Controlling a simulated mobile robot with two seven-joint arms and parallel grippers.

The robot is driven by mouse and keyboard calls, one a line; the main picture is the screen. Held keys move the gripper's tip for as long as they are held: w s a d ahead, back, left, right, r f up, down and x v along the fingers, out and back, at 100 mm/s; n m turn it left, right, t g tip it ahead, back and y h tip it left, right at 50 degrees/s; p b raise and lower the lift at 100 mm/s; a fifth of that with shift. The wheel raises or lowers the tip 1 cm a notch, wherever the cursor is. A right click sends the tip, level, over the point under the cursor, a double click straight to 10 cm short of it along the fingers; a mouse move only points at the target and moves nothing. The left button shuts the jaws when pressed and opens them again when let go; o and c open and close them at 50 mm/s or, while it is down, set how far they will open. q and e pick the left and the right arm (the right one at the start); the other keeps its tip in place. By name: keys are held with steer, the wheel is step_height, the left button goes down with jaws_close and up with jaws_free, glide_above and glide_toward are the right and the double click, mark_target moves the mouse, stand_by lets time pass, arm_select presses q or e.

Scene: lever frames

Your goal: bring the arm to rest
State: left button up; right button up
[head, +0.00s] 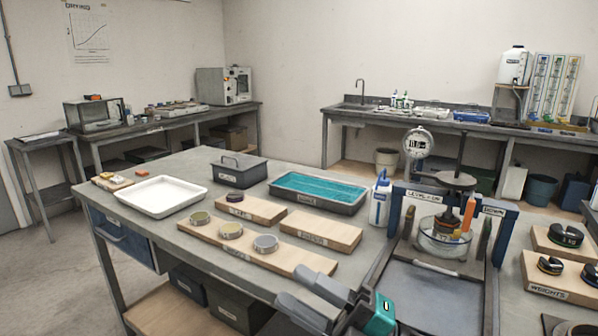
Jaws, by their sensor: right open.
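My right gripper (290,284) is at the bottom centre, with two grey fingers spread apart and pointing left, and a teal part (380,316) behind them. It is open, with nothing seen between the fingers. It is over the front edge of the table, just right of the wooden board (195,238) with round tins. The lever frame (398,200), with blue posts and a dial gauge (417,142), stands to its right. A glass bowl (440,240) sits inside the frame. My left gripper is not in view.
A white tray (160,196), a grey lidded box (238,172) and a teal-filled tray (318,190) stand farther back on the table. A wooden block (321,231) lies behind the gripper. A white bottle (380,203) stands beside the frame. Weights boards (560,282) are at right.

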steer(key=d+f+m+t+h+p, duration=0.1)
steer(key=d+f+m+t+h, duration=0.4)
steer(key=f+m+h, duration=0.45)
steer(key=d+f+m+t+h+p, duration=0.1)
steer(key=d+f+m+t+h, duration=0.45)
steer(key=m, duration=0.65)
steer(key=s+d+f+m+g+h, duration=0.2)
steer(key=s+d+f+m+g, duration=0.1)
steer(key=s+f, duration=0.2)
steer(key=s+d+f+m+g+h, duration=0.3)
steer(key=s+f, duration=0.3)
steer(key=f, duration=0.4)
steer(key=shift+d+g, duration=0.2)
steer(key=shift+g, duration=0.45)
